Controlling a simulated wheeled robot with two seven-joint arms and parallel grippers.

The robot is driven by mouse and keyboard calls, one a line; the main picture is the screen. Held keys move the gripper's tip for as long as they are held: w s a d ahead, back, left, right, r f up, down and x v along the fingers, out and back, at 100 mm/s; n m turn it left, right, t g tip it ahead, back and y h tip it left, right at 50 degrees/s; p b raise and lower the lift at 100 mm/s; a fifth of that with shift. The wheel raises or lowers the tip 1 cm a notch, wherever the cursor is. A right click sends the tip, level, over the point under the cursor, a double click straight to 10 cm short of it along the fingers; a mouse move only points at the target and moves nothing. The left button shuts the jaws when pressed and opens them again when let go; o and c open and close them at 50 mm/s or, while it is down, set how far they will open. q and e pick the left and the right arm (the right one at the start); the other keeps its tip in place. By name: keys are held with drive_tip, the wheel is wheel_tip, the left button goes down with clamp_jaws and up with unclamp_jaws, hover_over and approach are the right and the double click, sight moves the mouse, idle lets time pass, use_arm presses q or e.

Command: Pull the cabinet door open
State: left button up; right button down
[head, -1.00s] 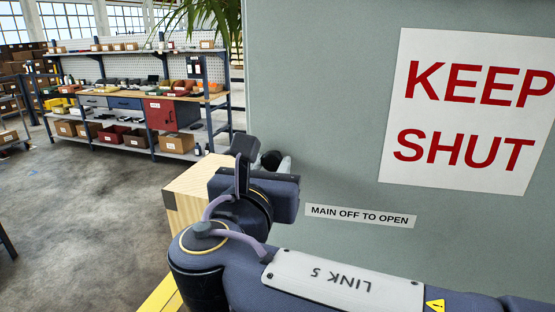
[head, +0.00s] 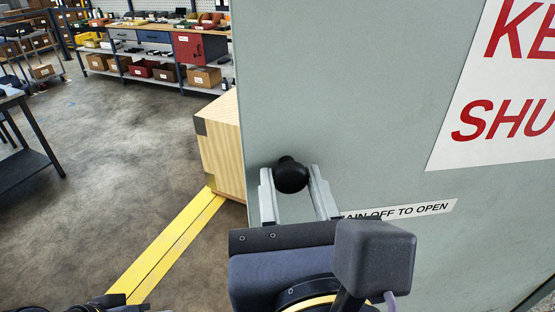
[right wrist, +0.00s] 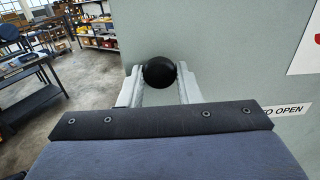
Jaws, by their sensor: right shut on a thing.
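The grey-green cabinet door (head: 340,90) fills the right of the head view and also the right of the right wrist view (right wrist: 220,50). A round black knob (head: 291,177) sits near the door's left edge. My right gripper (head: 293,182) is shut on the knob, with one pale finger on each side of it. The right wrist view shows the same knob (right wrist: 159,73) between the fingers. The knob's stem is mostly hidden. My left gripper is not identifiable in these views.
A pale wooden block (head: 225,145) stands at the door's left edge. A yellow floor strip (head: 165,250) runs to it. A dark table (head: 25,150) stands at the left and shelves (head: 140,45) at the back. The floor between them is open.

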use_arm(q)
drive_tip(key=shift+s, duration=0.3)
use_arm(e)
drive_tip(key=shift+s, duration=0.4)
drive_tip(key=c, duration=1.1)
unclamp_jaws()
